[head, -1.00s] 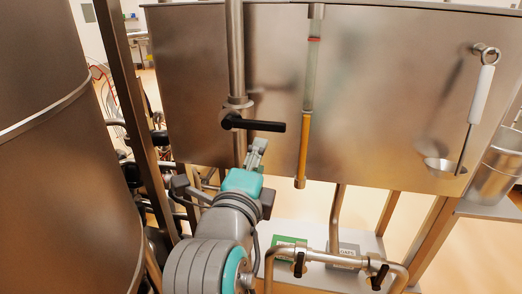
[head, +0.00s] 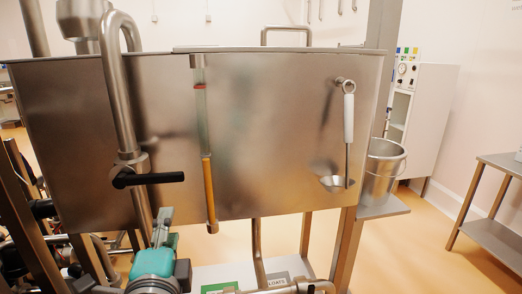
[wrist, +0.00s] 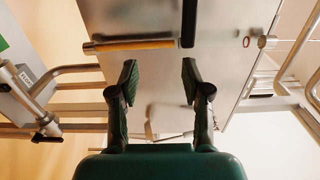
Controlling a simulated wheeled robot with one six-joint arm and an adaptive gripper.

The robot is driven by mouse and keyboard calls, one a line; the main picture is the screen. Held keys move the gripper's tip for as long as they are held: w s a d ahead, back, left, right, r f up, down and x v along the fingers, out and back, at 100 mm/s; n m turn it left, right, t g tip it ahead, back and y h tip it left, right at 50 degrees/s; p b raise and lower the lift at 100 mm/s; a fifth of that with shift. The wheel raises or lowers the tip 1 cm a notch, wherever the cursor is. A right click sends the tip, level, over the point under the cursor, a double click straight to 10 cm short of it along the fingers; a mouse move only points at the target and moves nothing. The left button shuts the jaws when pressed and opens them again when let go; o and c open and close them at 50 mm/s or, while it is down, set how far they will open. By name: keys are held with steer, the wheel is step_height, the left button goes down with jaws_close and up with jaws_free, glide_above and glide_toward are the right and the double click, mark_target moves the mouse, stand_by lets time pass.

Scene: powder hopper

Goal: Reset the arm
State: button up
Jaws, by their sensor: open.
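My gripper (head: 163,228) is low in the head view, in front of the steel hopper and below its black lever. In the wrist view my gripper (wrist: 158,80) shows two dark green fingers spread apart with nothing between them. The black valve lever (head: 148,179) points right on a steel pipe. The end of the lever (wrist: 188,24) lies ahead of the fingers in the wrist view. The steel hopper (head: 268,150) fills the middle of the head view. I cannot tell how far the fingertips are from its wall.
A sight tube (head: 208,185) with orange content hangs on the hopper front. A white-handled ladle (head: 348,120) hangs at its right. A steel bucket (head: 382,172) stands on a side shelf. A steel table (head: 492,240) is at far right, with open floor before it.

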steer(key=d+f+n, duration=0.3)
steer(key=d+f, duration=0.3)
steer(key=f, duration=0.3)
steer(key=d+f+n, duration=0.4)
steer(key=d+f, duration=0.1)
steer(key=f, duration=0.4)
steer(key=s+d+f+n+g, duration=0.2)
steer(key=s+d+f+n, duration=0.2)
steer(key=s+d+f, duration=0.65)
steer(key=s+d+f+n+h, duration=0.1)
steer(key=s+d+f+n, duration=0.15)
steer(key=s+d, duration=0.3)
steer(key=s+d+f+n, duration=0.1)
steer(key=s+d+f, duration=0.3)
steer(key=s+d, duration=0.15)
steer(key=s+d+r+h, duration=0.1)
steer(key=s+d, duration=0.1)
steer(key=s, duration=0.5)
steer(key=s+d+r+h, duration=0.1)
steer(key=s+d+h, duration=0.1)
steer(key=s, duration=0.6)
steer(key=shift+d+n+g, duration=0.3)
steer(key=shift+n, duration=0.15)
steer(key=shift+s, duration=0.1)
